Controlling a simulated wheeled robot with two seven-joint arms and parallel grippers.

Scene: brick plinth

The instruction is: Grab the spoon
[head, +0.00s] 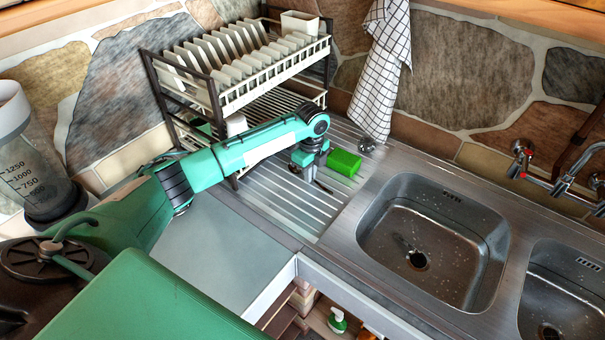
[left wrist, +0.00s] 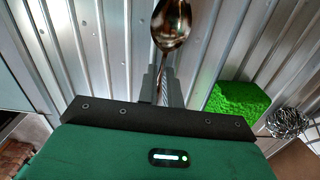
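The spoon (left wrist: 171,24) is shiny metal, with its bowl at the top of the left wrist view and its handle running down between the fingers. My left gripper (left wrist: 163,88) has its two grey fingers close together on either side of the handle, and it looks shut on it. In the head view my left gripper (head: 316,168) points down over the ribbed steel drainboard (head: 285,196), with a small dark part of the spoon (head: 323,187) at its tips. I cannot tell whether the spoon touches the drainboard. My right gripper is not in view.
A green sponge (head: 344,162) lies just right of the gripper, with a steel scourer (head: 367,145) beyond it. A dish rack (head: 238,92) with plates stands behind the arm. Two sinks (head: 433,240) lie to the right. A blender jug (head: 30,165) stands at left.

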